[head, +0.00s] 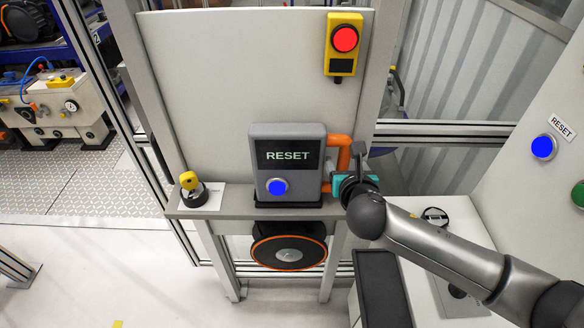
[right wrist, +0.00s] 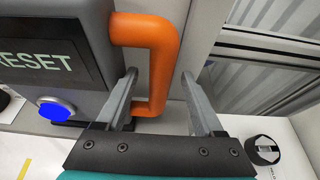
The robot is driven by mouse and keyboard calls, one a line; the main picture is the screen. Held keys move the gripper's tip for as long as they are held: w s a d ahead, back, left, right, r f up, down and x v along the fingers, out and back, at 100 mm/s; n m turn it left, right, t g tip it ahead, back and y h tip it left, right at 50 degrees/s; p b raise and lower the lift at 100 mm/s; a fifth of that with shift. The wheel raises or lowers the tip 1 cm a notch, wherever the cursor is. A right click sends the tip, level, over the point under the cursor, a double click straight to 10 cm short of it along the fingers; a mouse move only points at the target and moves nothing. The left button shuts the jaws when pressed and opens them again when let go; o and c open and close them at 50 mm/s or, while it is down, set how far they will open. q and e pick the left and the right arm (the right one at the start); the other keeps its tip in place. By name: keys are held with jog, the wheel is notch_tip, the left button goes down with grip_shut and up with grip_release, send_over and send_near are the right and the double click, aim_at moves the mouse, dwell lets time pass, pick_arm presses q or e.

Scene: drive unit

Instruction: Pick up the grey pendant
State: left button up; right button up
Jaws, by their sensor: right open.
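The grey pendant (head: 308,170) stands upright on a grey shelf (head: 233,209) in the head view, with a RESET screen, a blue button (head: 277,187) and an orange handle (head: 340,142) on its right side. In the right wrist view the pendant (right wrist: 93,17) fills the upper left. My right gripper (head: 333,177) is at the handle side of the pendant, open and holding nothing. In the right wrist view its fingers (right wrist: 158,74) lie to either side of the orange handle (right wrist: 166,60); I cannot tell whether they touch it. My left gripper is not in view.
A yellow key-like knob (head: 189,181) on a black base is at the shelf's left. A yellow box with a red button (head: 345,39) is on the panel above. A black disc (head: 289,254) with an orange rim is below the shelf. A white cabinet (head: 535,180) stands at right.

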jog(key=shift+x, duration=0.9)
grip_shut()
jog(key=shift+r, duration=0.15)
